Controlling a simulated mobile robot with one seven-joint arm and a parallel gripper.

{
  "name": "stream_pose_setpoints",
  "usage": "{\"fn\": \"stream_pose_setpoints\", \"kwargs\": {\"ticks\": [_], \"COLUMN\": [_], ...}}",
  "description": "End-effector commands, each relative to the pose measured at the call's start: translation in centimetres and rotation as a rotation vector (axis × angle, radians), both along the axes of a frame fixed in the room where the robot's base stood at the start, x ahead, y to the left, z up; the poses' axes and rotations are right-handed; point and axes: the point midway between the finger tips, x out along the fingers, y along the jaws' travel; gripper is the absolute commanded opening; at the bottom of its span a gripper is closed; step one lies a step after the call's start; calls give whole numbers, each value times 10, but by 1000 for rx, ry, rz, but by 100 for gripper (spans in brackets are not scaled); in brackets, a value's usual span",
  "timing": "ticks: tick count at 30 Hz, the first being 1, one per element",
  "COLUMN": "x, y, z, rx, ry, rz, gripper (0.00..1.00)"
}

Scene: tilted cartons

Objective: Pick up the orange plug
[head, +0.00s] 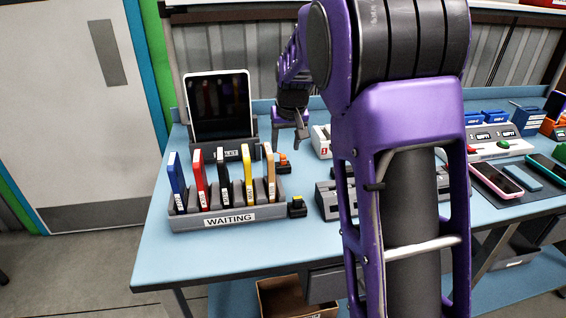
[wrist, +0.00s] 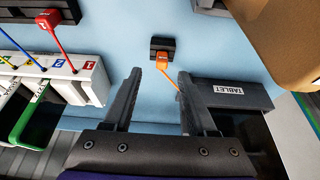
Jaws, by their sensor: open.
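The orange plug (wrist: 164,60) sits at a small black holder (wrist: 163,44) on the blue table in the wrist view, and its thin orange cable runs back between my fingers. In the head view the orange plug (head: 283,157) shows small, just right of the phone rack. My gripper (wrist: 159,76) is open in the wrist view, with its fingers apart and pointing toward the plug, which appears beyond the fingertips. Nothing is held. In the head view my gripper (head: 301,132) hangs over the table behind and right of the plug.
A tablet stand (wrist: 228,93) is close to my right finger. A white numbered box (wrist: 92,78) with red and blue cables lies left. The grey WAITING rack (head: 215,219) holds several upright phones, with a yellow-topped plug (head: 297,201) beside it. My arm hides the table's middle.

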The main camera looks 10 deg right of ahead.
Motion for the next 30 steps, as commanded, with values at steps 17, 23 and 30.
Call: {"fn": "stream_pose_setpoints", "kwargs": {"ticks": [17,23,30], "x": [18,18,18], "y": [3,3,3], "z": [-48,-48,-48], "rx": [-1,0,0], "ry": [-2,-1,-1], "rz": [0,0,0], "gripper": [57,38,0]}}
